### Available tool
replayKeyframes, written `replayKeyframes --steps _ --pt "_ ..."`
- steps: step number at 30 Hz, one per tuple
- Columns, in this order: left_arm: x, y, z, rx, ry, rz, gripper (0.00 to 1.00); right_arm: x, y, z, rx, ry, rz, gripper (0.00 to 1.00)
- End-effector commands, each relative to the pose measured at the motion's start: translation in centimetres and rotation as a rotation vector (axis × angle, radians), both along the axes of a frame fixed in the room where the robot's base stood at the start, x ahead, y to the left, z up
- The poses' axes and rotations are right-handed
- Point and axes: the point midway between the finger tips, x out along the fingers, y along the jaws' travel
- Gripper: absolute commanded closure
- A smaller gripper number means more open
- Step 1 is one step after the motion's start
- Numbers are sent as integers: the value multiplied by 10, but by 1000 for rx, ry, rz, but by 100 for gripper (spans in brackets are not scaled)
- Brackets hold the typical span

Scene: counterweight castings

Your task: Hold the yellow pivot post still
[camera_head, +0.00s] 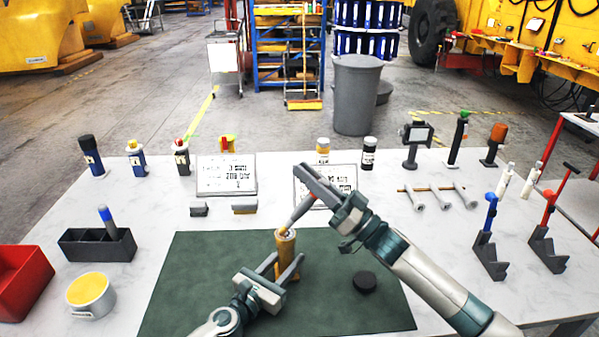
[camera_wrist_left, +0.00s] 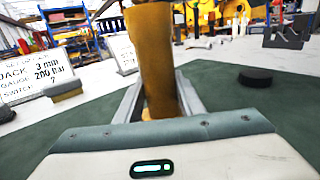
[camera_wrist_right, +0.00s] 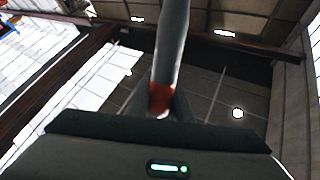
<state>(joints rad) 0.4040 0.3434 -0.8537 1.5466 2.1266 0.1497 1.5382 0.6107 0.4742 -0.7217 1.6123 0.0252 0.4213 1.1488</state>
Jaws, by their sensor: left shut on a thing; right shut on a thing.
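The yellow pivot post (camera_head: 287,250) stands upright on the green mat (camera_head: 200,285). My left gripper (camera_head: 286,268) is shut around it from the front. In the left wrist view the post (camera_wrist_left: 153,50) rises between the two fingers, its top cut off by the frame. My right gripper (camera_head: 314,182) is shut on a grey rod-like tool (camera_head: 302,211) with a red band, also seen in the right wrist view (camera_wrist_right: 171,45). The tool slants down to the left, its lower end at the post's top; I cannot tell whether they touch.
A black puck (camera_head: 364,282) lies on the mat, right of the post. A dark divided box (camera_head: 97,246), a yellow-topped tin (camera_head: 91,292) and a red bin (camera_head: 20,283) stand at left. Printed signs (camera_head: 226,175) and several bottles stand behind. Two grey stands (camera_head: 489,258) are at right.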

Motion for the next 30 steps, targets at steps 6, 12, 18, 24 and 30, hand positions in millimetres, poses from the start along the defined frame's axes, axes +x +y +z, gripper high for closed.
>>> replayKeyframes --steps 6,12,18,24,30 --pt "1 0 1 0 -1 1 100 1 -21 0 -2 1 -2 100" --pt "1 0 1 -1 -1 1 100 2 -39 -1 -2 2 -2 100" --pt "0 0 1 0 -1 0 100 0 -18 2 1 2 2 100" --pt "0 0 1 0 -1 0 100 0 0 2 1 1 2 100" --pt "0 0 1 0 -1 0 100 -1 19 1 1 1 1 100"
